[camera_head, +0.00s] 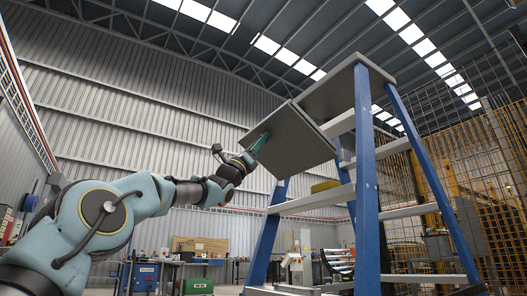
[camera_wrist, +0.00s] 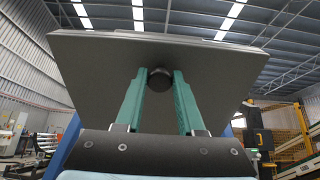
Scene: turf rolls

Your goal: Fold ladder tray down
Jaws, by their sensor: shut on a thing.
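The ladder (camera_head: 366,180) stands at the right in the head view, with blue rails and grey steps. Its grey tray (camera_head: 287,150) hangs on the left side of the top cap (camera_head: 345,88), tilted, its outer edge lower left. My gripper (camera_head: 262,141) is at the tray's left edge. In the wrist view the tray (camera_wrist: 90,75) fills the upper middle. The green fingers of my gripper (camera_wrist: 159,80) are closed on a dark round knob (camera_wrist: 159,79) at the tray's underside. The tray's upper side is hidden in the wrist view.
A yellow mesh fence (camera_head: 480,170) stands to the right behind the ladder. Workbenches with a blue box (camera_head: 145,277) and a green box (camera_head: 198,286) stand low at the back. The air left of the tray, above my arm, is clear.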

